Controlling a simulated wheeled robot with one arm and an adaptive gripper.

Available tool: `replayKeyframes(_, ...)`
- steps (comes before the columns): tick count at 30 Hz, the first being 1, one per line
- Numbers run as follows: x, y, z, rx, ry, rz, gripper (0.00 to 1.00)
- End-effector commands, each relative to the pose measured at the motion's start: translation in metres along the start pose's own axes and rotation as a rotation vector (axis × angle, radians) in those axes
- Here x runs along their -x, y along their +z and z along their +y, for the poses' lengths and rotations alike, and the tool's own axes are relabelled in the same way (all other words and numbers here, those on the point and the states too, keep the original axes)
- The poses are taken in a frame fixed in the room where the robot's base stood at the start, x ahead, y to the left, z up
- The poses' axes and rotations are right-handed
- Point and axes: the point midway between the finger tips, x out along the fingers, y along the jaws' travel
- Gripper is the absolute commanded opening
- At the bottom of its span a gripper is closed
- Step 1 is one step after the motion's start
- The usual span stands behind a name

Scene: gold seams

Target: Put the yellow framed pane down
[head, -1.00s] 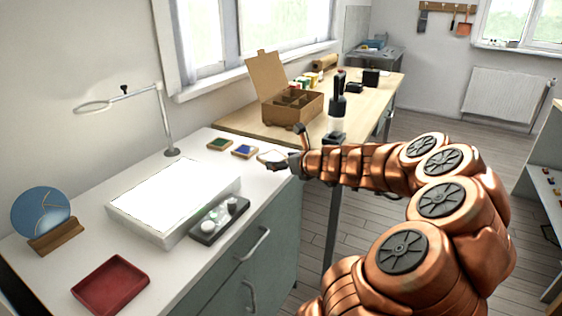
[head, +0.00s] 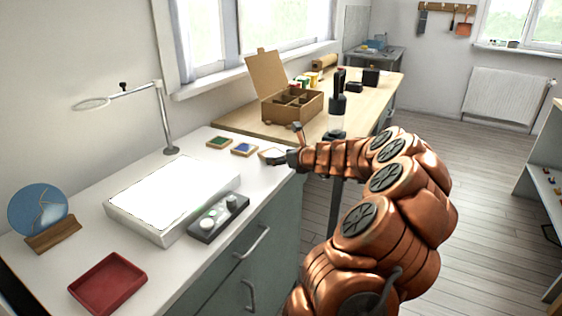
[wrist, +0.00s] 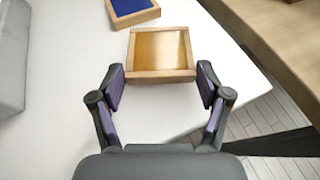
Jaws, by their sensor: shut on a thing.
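The yellow framed pane (wrist: 161,52) is a small amber pane in a light wood frame. In the wrist view it lies flat between the tips of my gripper (wrist: 161,82), which is shut on it at the near part of its frame. In the head view the pane (head: 268,154) is at the right end of the white worktop, partly hidden by my gripper (head: 281,158). It is at or just above the worktop; I cannot tell whether it touches.
A blue framed pane (head: 243,149) and a green one (head: 219,142) lie in a row to its left. A light box (head: 150,229), control box (head: 218,218) and red tray (head: 107,283) are nearer. The wooden bench (head: 240,123) with a cardboard box (head: 291,108) stands behind.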

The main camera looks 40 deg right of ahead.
Motion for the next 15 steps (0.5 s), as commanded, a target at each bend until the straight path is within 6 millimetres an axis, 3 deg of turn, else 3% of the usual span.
replayKeyframes(11,-0.0024,-0.0056,0.0002,0.001,0.0,-0.001,0.33)
replayKeyframes(12,-0.0027,-0.0064,0.0003,0.0,0.0,-0.001,0.77)
replayKeyframes(15,-0.0024,-0.006,0.0002,0.001,0.0,-0.001,0.88)
